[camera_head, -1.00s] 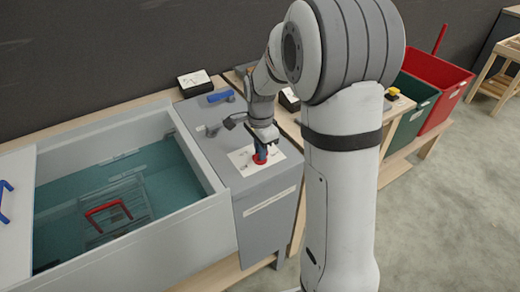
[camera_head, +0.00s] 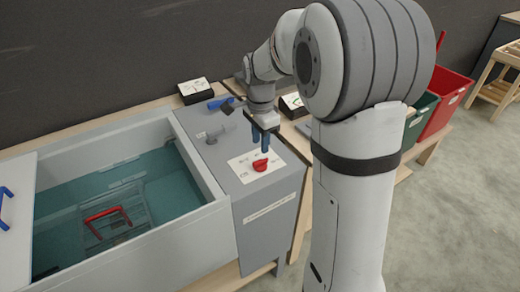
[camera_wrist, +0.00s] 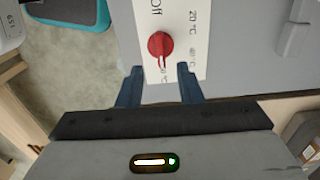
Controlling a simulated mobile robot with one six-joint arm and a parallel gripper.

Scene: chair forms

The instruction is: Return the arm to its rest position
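My gripper (camera_head: 259,146) hangs above the grey control unit beside the tank, with its two blue fingers spread apart. In the wrist view my gripper (camera_wrist: 158,85) is open and nothing is between its fingers. A red knob (camera_head: 261,165) sits on a white label plate on the unit's top, just below the fingertips and apart from them. The knob also shows in the wrist view (camera_wrist: 160,45), ahead of the fingers, with "Off", "20 °C" and another partly hidden temperature mark around it.
A water tank (camera_head: 215,220) with a red-handled basket (camera_head: 108,216) inside stands at the left. Small black boxes (camera_head: 195,90) and a blue handle (camera_head: 220,103) lie behind. Green (camera_head: 420,120) and red (camera_head: 448,100) bins stand at the right. Open floor lies at the right front.

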